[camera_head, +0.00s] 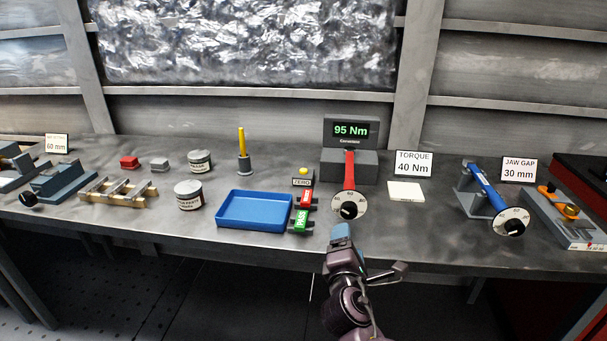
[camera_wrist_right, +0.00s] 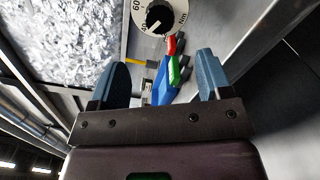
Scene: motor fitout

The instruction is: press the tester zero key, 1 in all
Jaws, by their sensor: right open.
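The tester (camera_head: 349,163) is a grey block with a display reading 95 Nm, at the back middle of the bench. A red-handled torque wrench (camera_head: 349,170) with a round dial (camera_head: 348,204) lies in front of it. The zero key (camera_head: 303,171) is a yellow button on a small dark base labelled ZERO, left of the wrench. My right gripper (camera_head: 341,235) is at the bench's front edge, below the dial and apart from the key. In the right wrist view its blue fingers (camera_wrist_right: 160,76) are spread with nothing held. My left gripper is out of view.
A red block (camera_head: 305,197) and a green PASS block (camera_head: 300,221) stand between key and gripper. A blue tray (camera_head: 254,209) lies left of them. A yellow peg (camera_head: 241,141) stands behind the tray. A white pad (camera_head: 405,191) lies right of the dial.

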